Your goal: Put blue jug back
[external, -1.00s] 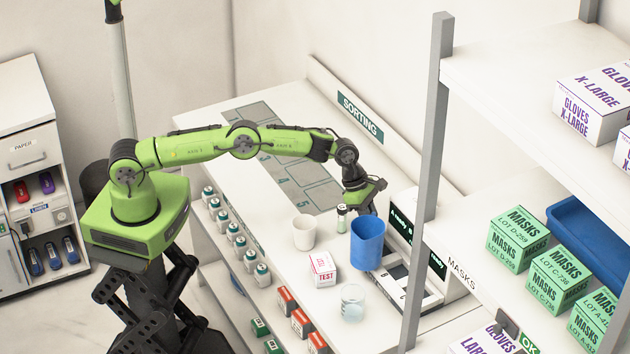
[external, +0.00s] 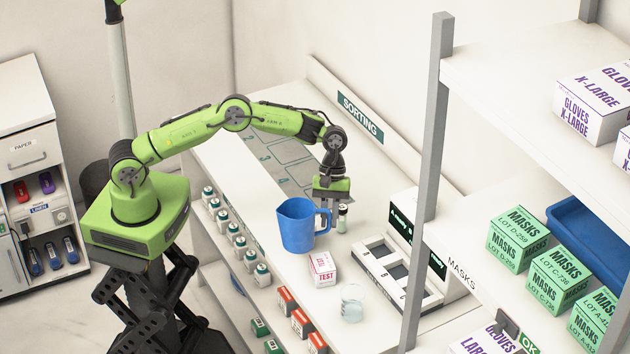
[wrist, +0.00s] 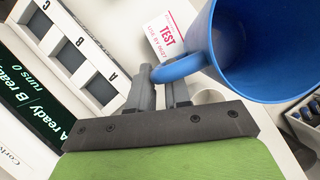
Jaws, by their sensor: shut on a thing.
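A TEST box (external: 322,268) and a clear beaker (external: 352,303) stand in front of the jug. A device with slots A, B, C (external: 385,272) and a dark screen (external: 415,240) is at right. Numbered counter spaces (external: 290,165) behind are clear. A shelf post (external: 428,180) rises at right.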

